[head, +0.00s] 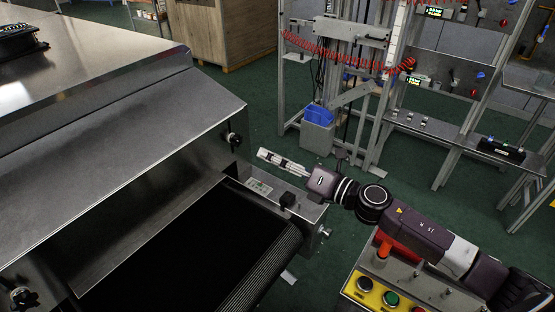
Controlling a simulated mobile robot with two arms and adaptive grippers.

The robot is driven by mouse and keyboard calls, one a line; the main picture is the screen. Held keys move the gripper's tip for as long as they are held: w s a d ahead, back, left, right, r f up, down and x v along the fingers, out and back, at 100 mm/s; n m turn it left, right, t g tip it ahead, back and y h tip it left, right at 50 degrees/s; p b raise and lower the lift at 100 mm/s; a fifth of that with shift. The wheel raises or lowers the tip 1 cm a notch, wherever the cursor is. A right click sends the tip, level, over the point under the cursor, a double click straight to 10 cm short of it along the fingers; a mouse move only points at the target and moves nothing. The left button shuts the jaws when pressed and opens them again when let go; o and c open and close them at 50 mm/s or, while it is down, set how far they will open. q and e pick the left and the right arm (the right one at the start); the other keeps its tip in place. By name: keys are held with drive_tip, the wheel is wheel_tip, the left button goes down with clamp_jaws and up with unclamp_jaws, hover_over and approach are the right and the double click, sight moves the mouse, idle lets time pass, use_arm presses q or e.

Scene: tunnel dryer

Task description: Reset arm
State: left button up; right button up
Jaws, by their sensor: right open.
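My right arm comes in from the lower right and reaches toward the end of the tunnel dryer (115,105). My right gripper (262,155) is at its tip, pointing left, open and empty. It is above and beyond the front corner of the dryer's black conveyor belt (190,255), apart from the belt as far as I can tell. My left gripper is not in view.
A control box (365,288) with a yellow panel and buttons stands under my right arm. A metal-frame workstation (400,100) with a red coiled hose is behind. A wooden crate (215,35) stands at the back. Green floor (260,115) lies open between.

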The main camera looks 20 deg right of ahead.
drive_tip(key=shift+s+d, duration=0.25)
drive_tip(key=shift+s, duration=0.15)
